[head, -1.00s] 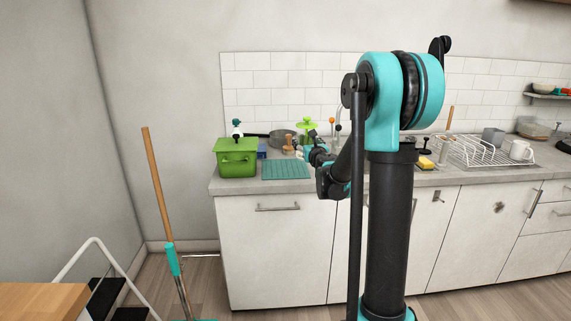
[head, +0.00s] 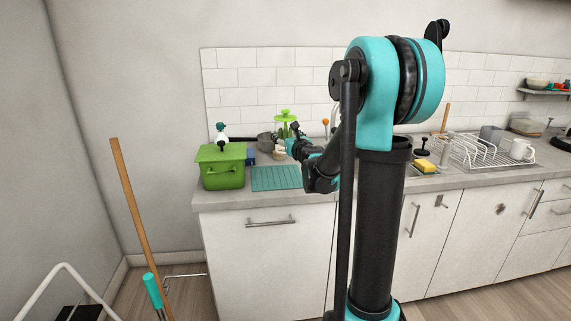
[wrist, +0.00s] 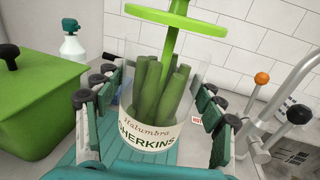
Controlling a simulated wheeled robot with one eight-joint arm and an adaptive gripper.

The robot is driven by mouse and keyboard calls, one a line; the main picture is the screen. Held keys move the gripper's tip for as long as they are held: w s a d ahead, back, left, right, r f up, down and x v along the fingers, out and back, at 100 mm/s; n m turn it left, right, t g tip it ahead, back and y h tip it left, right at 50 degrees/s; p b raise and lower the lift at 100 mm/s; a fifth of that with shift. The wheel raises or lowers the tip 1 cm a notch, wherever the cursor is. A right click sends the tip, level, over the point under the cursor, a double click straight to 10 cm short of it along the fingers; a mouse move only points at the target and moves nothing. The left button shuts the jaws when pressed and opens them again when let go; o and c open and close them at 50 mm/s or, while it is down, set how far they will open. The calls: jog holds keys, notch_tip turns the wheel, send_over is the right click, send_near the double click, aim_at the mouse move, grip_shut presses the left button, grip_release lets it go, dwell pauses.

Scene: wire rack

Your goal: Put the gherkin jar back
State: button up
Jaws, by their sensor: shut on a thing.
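The gherkin jar is a clear jar of green gherkins with a cream label reading "Halumbra GHERKINS" and a bright green lifter handle on top. In the wrist view the jar (wrist: 150,115) stands roughly upright between the fingers of my gripper (wrist: 162,108), which is shut on it. In the head view the jar (head: 286,124) shows above the left part of the counter, with my gripper (head: 293,142) at it. My wrist hides its lower part there.
A green lidded box (head: 221,168) stands left of a teal mat (head: 276,178). A spray bottle (wrist: 72,45), a dark pot (head: 266,141) and a tap (wrist: 275,115) are close by. A wire dish rack (head: 478,150) and yellow sponge (head: 424,166) are farther right.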

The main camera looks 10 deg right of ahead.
notch_tip(320, 180, down, 11)
jog(key=shift+f, duration=0.15)
dwell(0.5)
jog(key=shift+f, duration=0.1)
jog(key=o, duration=1.9)
